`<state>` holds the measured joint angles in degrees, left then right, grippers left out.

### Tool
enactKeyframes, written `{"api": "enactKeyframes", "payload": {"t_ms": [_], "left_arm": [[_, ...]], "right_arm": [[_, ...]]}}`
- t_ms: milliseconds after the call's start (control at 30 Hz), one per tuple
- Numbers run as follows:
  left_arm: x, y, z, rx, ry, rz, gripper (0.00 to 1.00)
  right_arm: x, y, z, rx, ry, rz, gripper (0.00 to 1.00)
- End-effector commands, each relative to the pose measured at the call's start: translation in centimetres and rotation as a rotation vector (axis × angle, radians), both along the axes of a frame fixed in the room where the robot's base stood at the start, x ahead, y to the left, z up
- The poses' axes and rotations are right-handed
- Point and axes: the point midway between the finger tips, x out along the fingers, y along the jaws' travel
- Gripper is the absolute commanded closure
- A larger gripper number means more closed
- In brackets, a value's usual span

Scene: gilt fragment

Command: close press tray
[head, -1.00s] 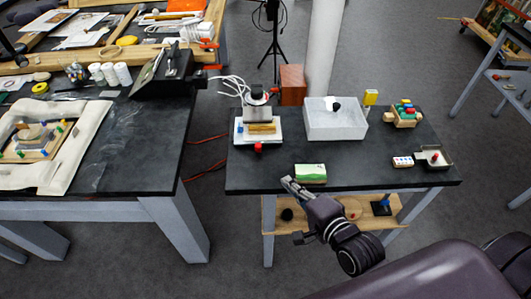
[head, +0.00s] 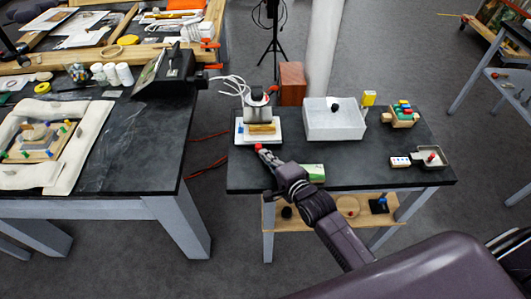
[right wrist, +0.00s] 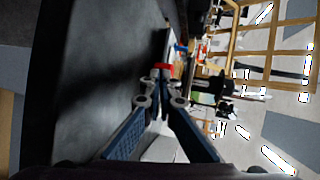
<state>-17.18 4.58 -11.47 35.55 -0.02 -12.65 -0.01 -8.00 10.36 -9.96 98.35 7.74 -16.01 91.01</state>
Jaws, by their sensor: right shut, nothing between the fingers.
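The press (head: 257,97) stands at the left end of the dark right-hand table. It has a silver cylindrical head above a white tray (head: 241,136). A gold-brown block (head: 262,129) sits on the tray under the head. A red knob (head: 258,147) sticks out at the tray's front edge. My right gripper (head: 264,155) is shut and empty, with its tips right at the knob. In the right wrist view the red knob (right wrist: 163,66) is just ahead of the fingertips (right wrist: 160,78). I cannot tell whether they touch it. My left gripper is not in view.
A green-and-white block (head: 314,172) lies beside my right arm, partly hidden by it. A white box (head: 334,122), a yellow block (head: 368,98) and a block toy (head: 402,115) stand to the right. A small grey tray (head: 444,163) is at the right end.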

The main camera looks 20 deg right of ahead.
Motion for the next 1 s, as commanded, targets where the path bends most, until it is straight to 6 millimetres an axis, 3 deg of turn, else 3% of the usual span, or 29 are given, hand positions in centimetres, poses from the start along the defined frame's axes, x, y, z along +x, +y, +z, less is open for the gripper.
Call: {"api": "enactKeyframes", "payload": {"t_ms": [433, 733, 1000], "left_arm": [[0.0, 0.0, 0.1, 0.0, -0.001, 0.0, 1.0], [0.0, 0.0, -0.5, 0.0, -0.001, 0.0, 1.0], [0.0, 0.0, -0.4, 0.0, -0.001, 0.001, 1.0]], "right_arm": [[0.5, 0.1, 0.0, 0.0, 0.0, 0.0, 1.0], [3.7, -0.9, -0.1, -0.002, 0.0, -0.002, 1.0], [3.8, -1.0, 0.0, 0.0, 0.0, -0.001, 1.0]]}}
